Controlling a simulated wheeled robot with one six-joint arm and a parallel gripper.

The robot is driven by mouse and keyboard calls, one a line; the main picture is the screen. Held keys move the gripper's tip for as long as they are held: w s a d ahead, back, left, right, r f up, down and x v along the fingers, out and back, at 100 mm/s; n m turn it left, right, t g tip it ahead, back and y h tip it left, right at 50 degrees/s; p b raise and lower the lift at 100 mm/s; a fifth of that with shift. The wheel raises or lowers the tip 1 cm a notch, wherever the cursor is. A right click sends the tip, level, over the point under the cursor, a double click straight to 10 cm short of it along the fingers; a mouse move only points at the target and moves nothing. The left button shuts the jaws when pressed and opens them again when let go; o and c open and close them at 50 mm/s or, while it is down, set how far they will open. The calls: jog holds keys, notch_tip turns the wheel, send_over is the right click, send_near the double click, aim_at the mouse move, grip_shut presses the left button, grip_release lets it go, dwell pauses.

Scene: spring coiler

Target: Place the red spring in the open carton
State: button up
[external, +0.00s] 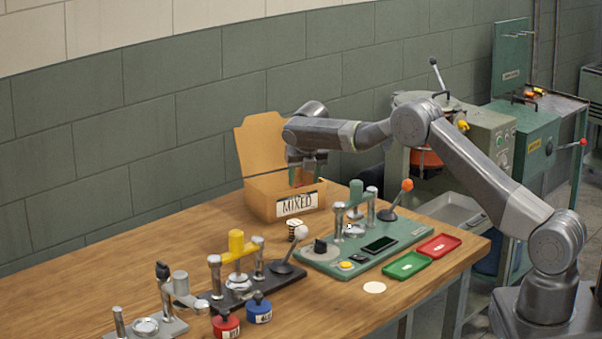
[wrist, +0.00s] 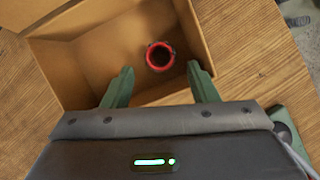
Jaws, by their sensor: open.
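The open carton (external: 261,203) stands at the back of the wooden table, its lid raised and a label reading "MIXED" on its front. In the wrist view I look down into the carton (wrist: 108,58). A red ring-shaped thing with a dark centre, which looks like the red spring (wrist: 160,44), is inside on the carton floor near the wall. My gripper (wrist: 158,80) is open above the carton, its two green fingers apart with nothing between them. The red spring is beyond the fingertips, apart from them. In the external view my gripper (external: 304,176) is partly hidden by the carton's front.
A green press station (external: 330,262) with an orange-knobbed lever stands right of the carton. Red (external: 438,246) and green (external: 407,265) trays lie beside it. A small striped coil (external: 297,229) stands before the carton. Other presses stand front left. The table's left part is clear.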

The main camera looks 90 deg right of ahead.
jog(key=v, duration=0.6)
jog(key=shift+b, duration=0.3)
jog(key=shift+f, duration=0.2)
jog(key=p+x, duration=0.2)
jog(key=x, duration=1)
jog(key=shift+d+f, duration=0.1)
jog(key=shift+f, duration=0.15)
jog(key=shift+r, duration=1.15)
